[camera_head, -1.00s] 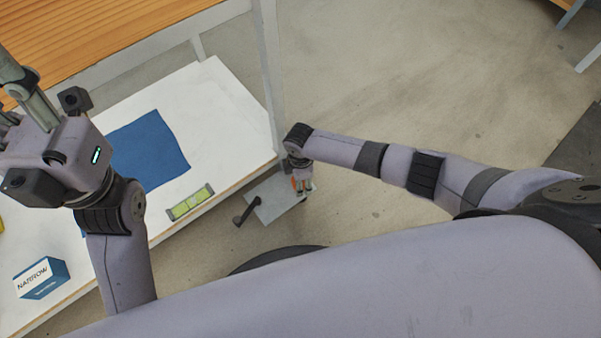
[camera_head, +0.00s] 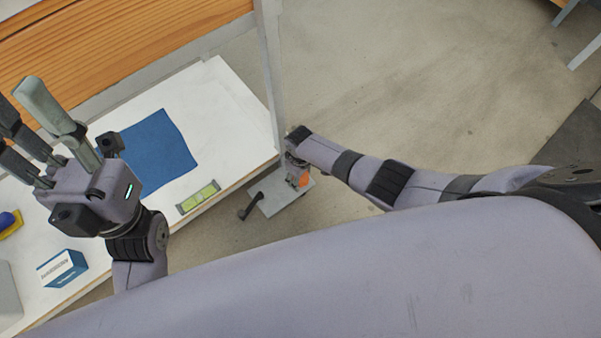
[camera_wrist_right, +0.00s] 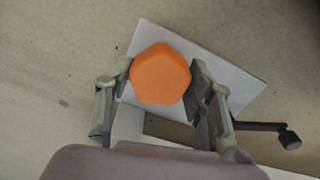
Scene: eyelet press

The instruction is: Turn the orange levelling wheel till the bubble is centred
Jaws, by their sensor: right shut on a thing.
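The orange levelling wheel (camera_wrist_right: 160,73) sits between the two fingers of my right gripper (camera_wrist_right: 162,80) in the right wrist view, and the gripper is shut on it. In the head view the wheel (camera_head: 304,180) shows as a small orange patch below the right wrist, beside the table leg. The spirit level (camera_head: 198,197), with a yellow-green vial, lies near the table's front edge. Its bubble is too small to place surely. My left gripper (camera_head: 20,122) is open and empty, raised over the left part of the table, fingers spread.
A pale plate (camera_head: 280,198) with a dark crank handle (camera_head: 250,207) is under the wheel. A blue mat (camera_head: 155,150), a blue-and-white box (camera_head: 62,268) and a yellow-and-blue object (camera_head: 9,223) lie on the white table (camera_head: 225,100).

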